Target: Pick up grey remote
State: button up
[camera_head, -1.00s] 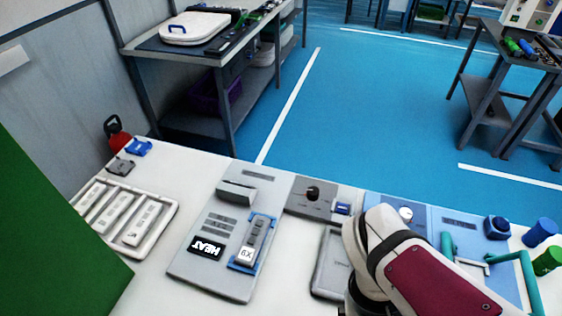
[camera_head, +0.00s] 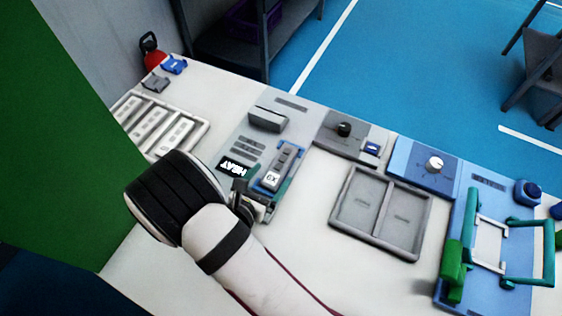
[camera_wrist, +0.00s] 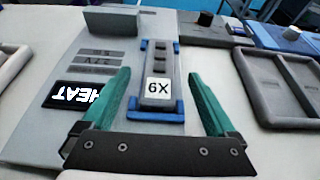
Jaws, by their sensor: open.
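The grey remote (camera_head: 283,160) lies in a blue-ended cradle (camera_head: 263,190) on the grey panel marked HEAT. It has dark buttons and a white label at its near end. In the wrist view, the remote (camera_wrist: 161,62) runs lengthwise between the two teal fingers of my gripper (camera_wrist: 159,74). The fingers are open, one on each side and apart from it. In the head view, my gripper (camera_head: 252,203) is at the near end of the cradle, partly hidden by my own wrist.
A white tray (camera_head: 200,137) with several labelled pale slabs stands to the left. A grey block (camera_head: 268,118) sits behind the remote. To the right are an empty two-part grey tray (camera_head: 337,205), a knob panel (camera_head: 352,143) and a blue fixture with a green-handled frame (camera_head: 468,225).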

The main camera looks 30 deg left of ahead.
aim_at(277, 168)
jog(key=x, duration=0.5)
jog(key=shift+w, duration=0.3)
grip_shut()
